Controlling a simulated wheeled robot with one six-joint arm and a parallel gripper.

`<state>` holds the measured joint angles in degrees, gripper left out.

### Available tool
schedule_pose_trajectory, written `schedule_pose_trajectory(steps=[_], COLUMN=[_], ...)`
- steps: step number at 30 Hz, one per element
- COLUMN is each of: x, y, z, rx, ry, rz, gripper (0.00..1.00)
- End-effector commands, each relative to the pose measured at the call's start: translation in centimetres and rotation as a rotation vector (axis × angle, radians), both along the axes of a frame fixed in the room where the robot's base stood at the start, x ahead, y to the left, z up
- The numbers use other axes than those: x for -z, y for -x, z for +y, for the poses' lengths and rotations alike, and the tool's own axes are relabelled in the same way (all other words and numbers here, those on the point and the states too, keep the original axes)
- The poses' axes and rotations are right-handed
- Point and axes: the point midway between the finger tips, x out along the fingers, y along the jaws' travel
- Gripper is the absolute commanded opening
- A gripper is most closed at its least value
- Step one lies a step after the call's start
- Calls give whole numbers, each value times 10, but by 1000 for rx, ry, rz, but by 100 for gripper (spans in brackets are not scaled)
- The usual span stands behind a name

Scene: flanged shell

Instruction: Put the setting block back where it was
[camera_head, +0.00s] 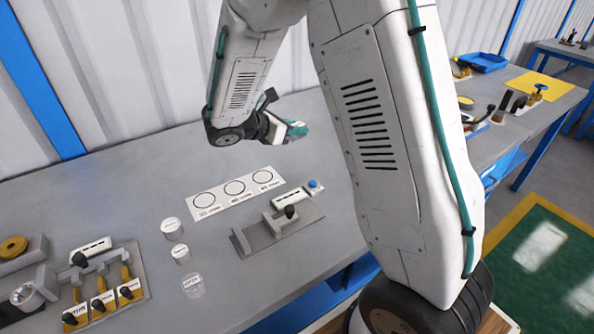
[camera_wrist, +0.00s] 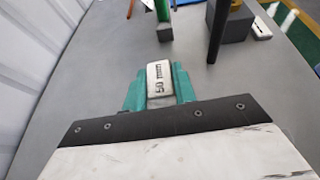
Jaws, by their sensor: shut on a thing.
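My gripper (camera_head: 297,130) is over the rear middle of the grey table, partly hidden behind my own arm links. In the wrist view, my gripper (camera_wrist: 160,88) has its green fingers shut on a white block marked "50 mm" (camera_wrist: 160,80), which looks like the setting block. The tabletop lies beyond the held block. I cannot tell from these views whether the block touches the table.
A white card with three circles (camera_head: 237,192) lies mid-table. Several pale cylinders (camera_head: 172,229) stand left of a grey fixture with a black knob (camera_head: 278,226). A rack with yellow tagged pieces (camera_head: 103,290) is at lower left. Bare table lies behind the card.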

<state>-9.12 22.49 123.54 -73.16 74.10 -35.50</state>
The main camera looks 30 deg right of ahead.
Motion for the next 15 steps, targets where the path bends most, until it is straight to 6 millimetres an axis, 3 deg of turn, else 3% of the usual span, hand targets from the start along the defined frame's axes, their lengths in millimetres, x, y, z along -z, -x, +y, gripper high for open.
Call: schedule_pose_trajectory(steps=[5, 9, 15], x=[15, 42, 61], y=[14, 14, 13], z=[3, 3, 3], rx=[81, 81, 80], ry=[1, 0, 0], rz=[3, 3, 0], gripper=[0, 0, 0])
